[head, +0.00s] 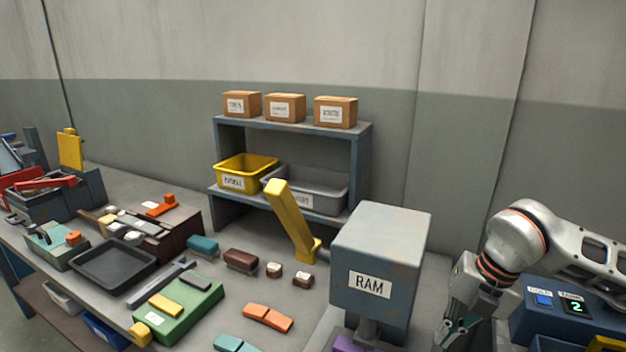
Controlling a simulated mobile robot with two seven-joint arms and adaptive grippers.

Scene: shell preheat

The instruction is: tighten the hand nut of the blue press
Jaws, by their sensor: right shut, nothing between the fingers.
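The blue-grey press block labelled RAM (385,250) stands right of centre at the near side of the bench. A yellow lever (290,220) leans up and left beside it. A short column (367,328) comes down under the block, and a purple piece (347,345) shows at the bottom edge. I cannot make out a hand nut; the press's lower part is cut off by the frame. My right gripper (447,338) points down just right of the block, shut and empty, apart from it in the picture. My left gripper is not in view.
A blue control box (550,318) with a display reading 2 stands at the right, behind my right arm. A shelf (365,150) with boxes and bins is at the back. A green block (180,315), a black tray (112,264) and several small coloured pieces lie left of the press.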

